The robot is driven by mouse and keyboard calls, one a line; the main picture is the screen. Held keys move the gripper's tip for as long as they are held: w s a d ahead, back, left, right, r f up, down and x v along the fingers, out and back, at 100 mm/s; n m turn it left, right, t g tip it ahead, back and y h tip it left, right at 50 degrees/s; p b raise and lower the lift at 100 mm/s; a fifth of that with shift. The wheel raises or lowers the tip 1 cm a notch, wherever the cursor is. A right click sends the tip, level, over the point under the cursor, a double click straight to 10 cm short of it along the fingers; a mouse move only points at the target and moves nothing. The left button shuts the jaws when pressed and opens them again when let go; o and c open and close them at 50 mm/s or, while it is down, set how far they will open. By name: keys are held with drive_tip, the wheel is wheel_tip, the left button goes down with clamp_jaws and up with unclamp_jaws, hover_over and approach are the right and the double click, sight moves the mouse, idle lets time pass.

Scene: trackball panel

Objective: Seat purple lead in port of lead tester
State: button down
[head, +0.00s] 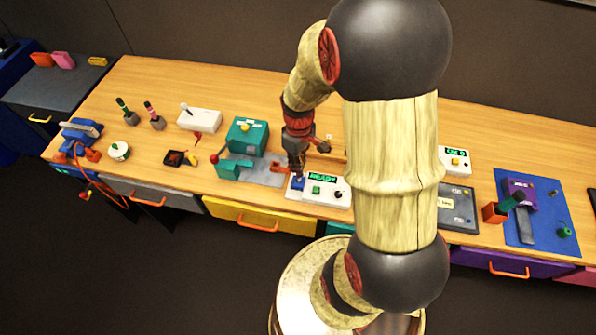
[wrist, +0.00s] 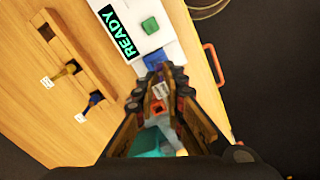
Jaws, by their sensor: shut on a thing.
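The lead tester (head: 330,192) is a white box with a green READY display and a green button, at the bench's front edge. It also shows at the top of the wrist view (wrist: 165,35). Its blue port block (wrist: 156,60) is at the near end, just beyond my fingertips; the port opening is hidden. My gripper (wrist: 161,92) is shut on a lead with a white tag (wrist: 160,90), taken as the purple lead; its colour is hard to tell. In the head view my gripper (head: 297,168) points down over the blue block. I cannot tell whether the lead touches it.
A wooden rack (wrist: 75,50) holds a yellow lead (wrist: 66,71) and a blue lead (wrist: 94,99), with an empty slot. A teal machine (head: 246,137) on a grey plate stands left of the tester. An orange drawer handle (wrist: 214,64) lies beyond the bench edge.

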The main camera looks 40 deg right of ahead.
drive_tip(key=shift+w+d+f, duration=0.15)
drive_tip(key=shift+w+f, duration=0.15)
drive_tip(key=shift+f, duration=0.1)
drive_tip(key=shift+w+f+b, duration=0.15)
drive_tip(key=shift+f+b, duration=0.4)
drive_tip(key=shift+f, duration=1.1)
drive_tip(key=shift+f, duration=0.2)
drive_tip(key=c, duration=1.9)
unclamp_jaws()
drive_tip(key=shift+o, duration=0.3)
drive_tip(key=shift+r, duration=0.15)
